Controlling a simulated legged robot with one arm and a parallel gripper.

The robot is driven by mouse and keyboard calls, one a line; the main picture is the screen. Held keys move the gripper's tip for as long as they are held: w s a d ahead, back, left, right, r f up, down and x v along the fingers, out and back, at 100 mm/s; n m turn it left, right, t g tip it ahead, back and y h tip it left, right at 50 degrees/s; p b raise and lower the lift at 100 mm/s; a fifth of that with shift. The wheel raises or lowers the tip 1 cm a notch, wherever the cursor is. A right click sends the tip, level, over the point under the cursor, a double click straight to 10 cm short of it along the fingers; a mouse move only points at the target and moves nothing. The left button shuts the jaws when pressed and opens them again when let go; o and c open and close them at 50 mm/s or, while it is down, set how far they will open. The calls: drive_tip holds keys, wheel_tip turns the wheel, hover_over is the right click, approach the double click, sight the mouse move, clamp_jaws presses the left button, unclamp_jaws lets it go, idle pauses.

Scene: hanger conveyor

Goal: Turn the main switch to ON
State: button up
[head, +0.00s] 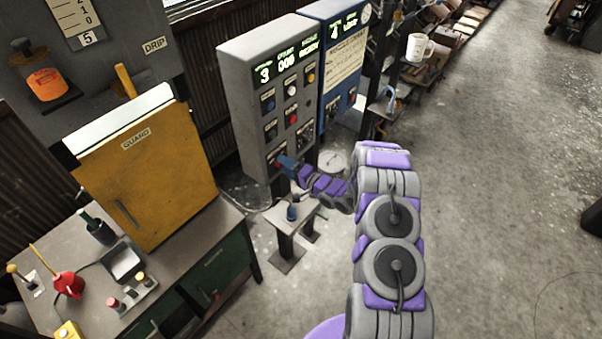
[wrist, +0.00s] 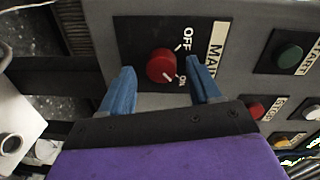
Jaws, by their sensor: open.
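The main switch is a red round knob (wrist: 162,66) on a black plate marked MAIN, OFF and ON, in the wrist view. A white line on its lower right edge points toward the ON label. My gripper (wrist: 161,80) is open, with one blue finger at each side of the knob. The fingers look apart from the knob, but I cannot tell the depth gap or any touch. In the head view my gripper (head: 286,163) is at the lower left of the grey control panel (head: 235,70), largely hiding the switch there.
A green START button (wrist: 290,56) and a red STOP button (wrist: 257,108) are to the right of the switch. A small grey stand (head: 290,215) is below my gripper. A yellow guard (head: 150,170) and a workbench (head: 225,225) are at left. Open floor is at right.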

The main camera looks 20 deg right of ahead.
drive_tip(key=f+v, duration=0.1)
drive_tip(key=v, duration=1.6)
drive_tip(key=shift+d+r+b, duration=0.15)
drive_tip(key=shift+r+b, duration=0.25)
drive_tip(key=shift+b, duration=0.05)
drive_tip(key=shift+w, duration=0.1)
